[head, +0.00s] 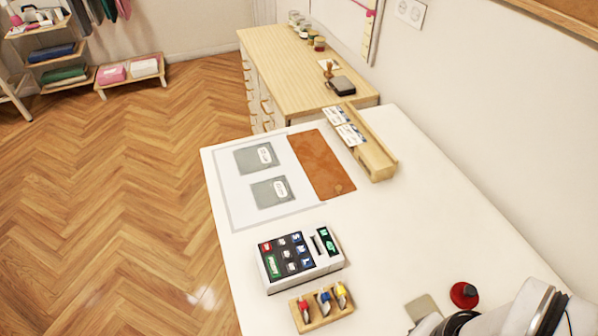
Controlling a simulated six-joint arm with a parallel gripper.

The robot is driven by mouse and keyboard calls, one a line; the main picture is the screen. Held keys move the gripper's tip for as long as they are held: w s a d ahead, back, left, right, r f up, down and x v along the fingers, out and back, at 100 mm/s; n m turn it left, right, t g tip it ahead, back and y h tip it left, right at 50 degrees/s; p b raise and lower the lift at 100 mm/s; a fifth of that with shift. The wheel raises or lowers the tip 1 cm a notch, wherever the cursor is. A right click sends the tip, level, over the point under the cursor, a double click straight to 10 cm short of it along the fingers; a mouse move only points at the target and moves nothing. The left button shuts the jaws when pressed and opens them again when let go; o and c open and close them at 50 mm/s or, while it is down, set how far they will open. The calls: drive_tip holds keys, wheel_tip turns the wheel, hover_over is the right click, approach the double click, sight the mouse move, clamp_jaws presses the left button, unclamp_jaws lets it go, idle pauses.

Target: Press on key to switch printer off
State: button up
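The printer (329,262) is a small white box with a dark key panel, standing on the white table in the head view. Its panel has several small keys: a red key (265,246) at the upper left, a tall green key (273,266) below it, and blue and white ones to the right. A dark slot and a small screen with green marks (326,241) are on its right part. The key labels are too small to read, so I cannot tell which is the on key. Part of my arm shows at the bottom right, but my gripper's fingers are not in view.
A wooden holder (318,322) with red, blue and yellow items stands just in front of the printer. A red round object (464,294) and a grey square (422,308) lie right. A mat with two grey-green squares and a brown sheet (318,163) lie behind. Table right of the printer is clear.

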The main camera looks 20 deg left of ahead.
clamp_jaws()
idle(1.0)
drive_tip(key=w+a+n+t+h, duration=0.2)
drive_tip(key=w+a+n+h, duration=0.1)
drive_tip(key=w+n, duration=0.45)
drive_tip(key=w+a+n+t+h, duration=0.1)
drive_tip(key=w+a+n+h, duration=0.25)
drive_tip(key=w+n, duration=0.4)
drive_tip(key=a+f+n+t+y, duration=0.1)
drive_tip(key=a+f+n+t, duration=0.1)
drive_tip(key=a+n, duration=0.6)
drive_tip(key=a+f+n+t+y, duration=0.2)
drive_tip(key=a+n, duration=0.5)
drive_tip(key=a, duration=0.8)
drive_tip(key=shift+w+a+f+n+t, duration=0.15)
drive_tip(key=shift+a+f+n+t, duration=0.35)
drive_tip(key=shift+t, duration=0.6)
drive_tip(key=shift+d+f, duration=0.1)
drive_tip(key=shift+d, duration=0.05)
